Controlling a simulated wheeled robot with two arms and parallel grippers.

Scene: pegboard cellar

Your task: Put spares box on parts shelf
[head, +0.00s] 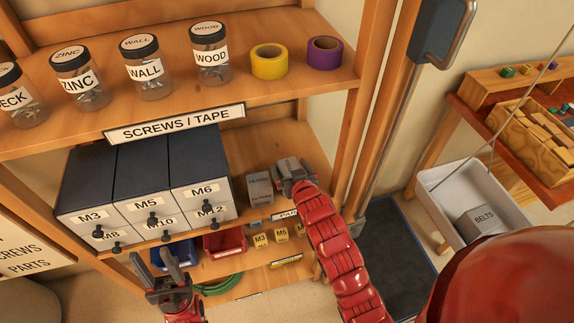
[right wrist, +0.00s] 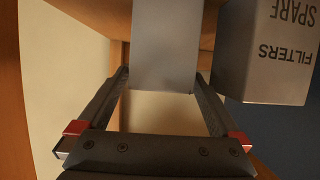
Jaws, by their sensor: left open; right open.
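A plain light grey box (right wrist: 165,50) stands between the fingertips of my right gripper (right wrist: 162,78) in the right wrist view. No label shows on its near face, and the fingers are open around it. In the head view my right gripper (head: 293,172) is at the right end of the shelf marked "PAR…" (head: 287,214), whose label is partly hidden by my arm. A grey box (head: 260,188) stands just left of it; in the right wrist view a box labelled "SPARE FILTERS" (right wrist: 268,52) is beside the plain one. My left gripper (head: 172,275) is open and empty, low in front of the shelves.
Dark drawer units (head: 143,180) fill the left of that shelf. Above is the "SCREWS / TAPE" shelf (head: 175,122) with jars and tape rolls. Below are a red bin (head: 225,243) and small yellow boxes. A wooden upright (head: 365,110) bounds the right side. A white bin (head: 450,200) stands further right.

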